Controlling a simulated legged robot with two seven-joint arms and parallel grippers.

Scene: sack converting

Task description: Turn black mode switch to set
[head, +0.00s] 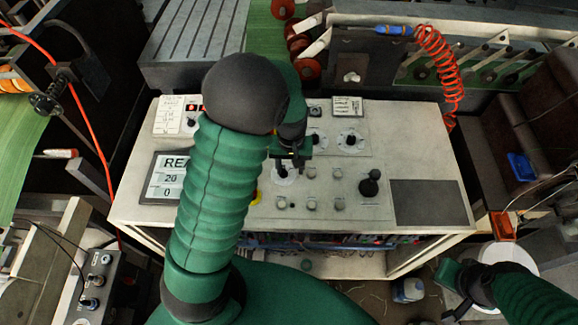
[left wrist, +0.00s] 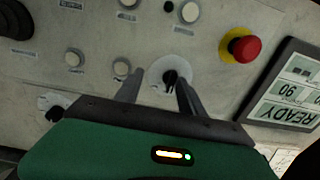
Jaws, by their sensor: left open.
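A black switch knob on a round white dial (left wrist: 172,69) sits on the pale panel in the left wrist view. My left gripper (left wrist: 160,79) is open, its two fingers on either side of this knob. I cannot tell whether they touch it. In the head view my left gripper (head: 287,165) is over the same dial (head: 284,178) and partly hides it; its label is not readable. My right gripper (head: 455,290) is at the lower right, away from the panel; its opening is unclear.
Two more black knobs on white dials (head: 316,139) (head: 350,141) lie behind. Several pale buttons (head: 311,205) and a black joystick (head: 370,184) are to the right. A READY display (head: 166,180) and, in the wrist view, a red stop button (left wrist: 245,48) are nearby.

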